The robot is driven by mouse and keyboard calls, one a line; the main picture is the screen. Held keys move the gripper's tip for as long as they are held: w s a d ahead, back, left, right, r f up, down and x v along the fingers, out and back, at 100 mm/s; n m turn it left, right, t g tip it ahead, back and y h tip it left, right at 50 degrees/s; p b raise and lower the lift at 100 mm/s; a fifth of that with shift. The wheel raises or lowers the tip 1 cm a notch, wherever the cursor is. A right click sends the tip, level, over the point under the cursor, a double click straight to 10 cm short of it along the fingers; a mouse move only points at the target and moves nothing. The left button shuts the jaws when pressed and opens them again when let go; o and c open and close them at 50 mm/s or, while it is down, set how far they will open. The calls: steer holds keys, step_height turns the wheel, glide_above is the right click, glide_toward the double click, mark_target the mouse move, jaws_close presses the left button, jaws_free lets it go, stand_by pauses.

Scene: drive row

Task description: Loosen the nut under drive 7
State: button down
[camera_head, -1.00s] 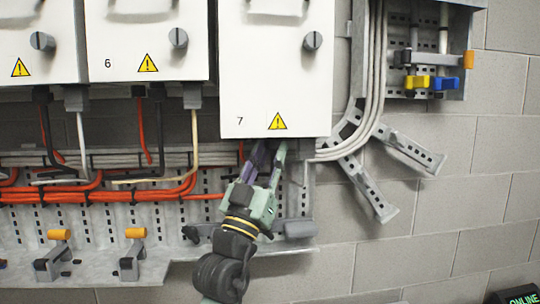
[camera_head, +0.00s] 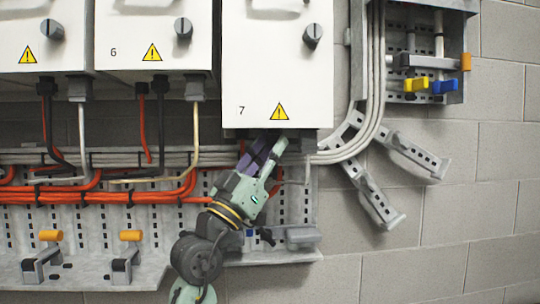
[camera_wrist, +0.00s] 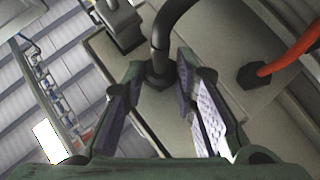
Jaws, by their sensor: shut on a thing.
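Drive 7 (camera_head: 275,65) is a white box with a knob, a yellow warning triangle and the number 7, on the wall in the head view. My gripper (camera_head: 268,142) reaches up from below left, with its fingertips at the underside of the box. In the wrist view my gripper (camera_wrist: 161,72) has one finger on each side of a dark nut (camera_wrist: 160,77) and is shut on it. A black cable (camera_wrist: 158,38) runs from that nut. The nut is hidden in the head view.
An orange cable (camera_wrist: 295,55) enters another dark nut (camera_wrist: 253,76) to the right in the wrist view. A grey connector (camera_wrist: 121,24) sits at upper left. Drive 6 (camera_head: 150,40) is left of drive 7. Orange cables (camera_head: 100,197) and a perforated tray (camera_head: 100,225) run below.

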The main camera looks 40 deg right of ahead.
steer(key=c, duration=1.3)
jaws_free()
steer(key=v, duration=1.2)
